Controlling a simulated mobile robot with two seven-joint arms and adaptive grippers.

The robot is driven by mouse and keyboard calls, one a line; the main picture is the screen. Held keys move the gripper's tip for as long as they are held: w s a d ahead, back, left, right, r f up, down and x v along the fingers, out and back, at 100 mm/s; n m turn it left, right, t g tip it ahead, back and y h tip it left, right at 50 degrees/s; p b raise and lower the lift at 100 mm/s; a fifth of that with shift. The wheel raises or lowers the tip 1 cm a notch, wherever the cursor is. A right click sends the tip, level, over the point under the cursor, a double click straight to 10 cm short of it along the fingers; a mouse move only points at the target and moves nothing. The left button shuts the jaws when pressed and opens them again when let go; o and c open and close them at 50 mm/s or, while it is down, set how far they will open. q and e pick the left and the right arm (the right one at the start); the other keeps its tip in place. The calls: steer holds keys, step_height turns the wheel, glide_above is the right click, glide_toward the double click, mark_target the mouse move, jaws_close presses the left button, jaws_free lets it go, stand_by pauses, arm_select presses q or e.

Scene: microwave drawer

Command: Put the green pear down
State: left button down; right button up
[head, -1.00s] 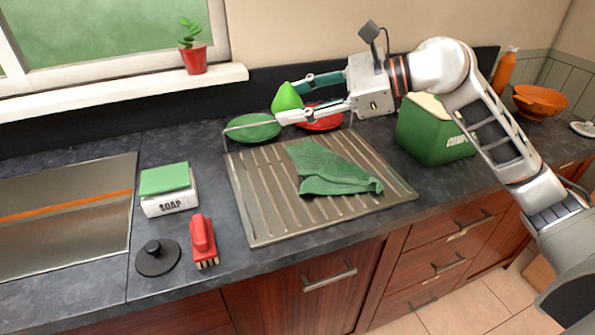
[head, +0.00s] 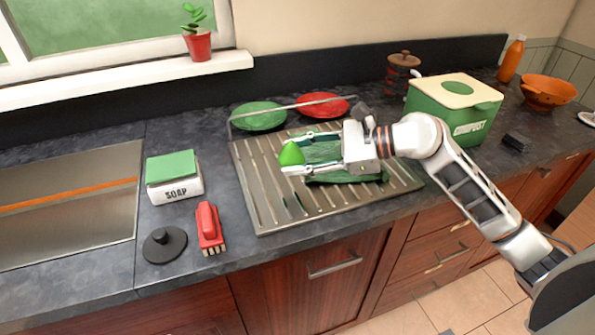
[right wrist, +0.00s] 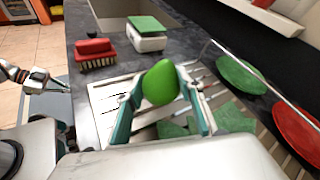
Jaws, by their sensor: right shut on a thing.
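The green pear (head: 291,154) is held between the fingers of my right gripper (head: 297,154), over the left-middle part of the metal drainboard (head: 262,203). The right wrist view shows the pear (right wrist: 160,83) with one finger on each side. The gap between pear and drainboard is hard to judge. A green cloth (head: 345,178) lies on the drainboard, partly hidden under my right gripper. In the right wrist view, a gripper (right wrist: 48,82) of my left arm shows at the left edge, away from the pear; its jaw state is unclear.
Green (head: 259,116) and red (head: 323,104) plates stand behind a rail at the drainboard's back. A green compost bin (head: 453,107) stands right. The drainboard's front left is bare.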

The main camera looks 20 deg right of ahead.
steer(key=shift+f, duration=2.25)
steer(key=shift+f, duration=0.1)
steer(key=shift+f, duration=0.1)
steer(key=o, duration=1.2)
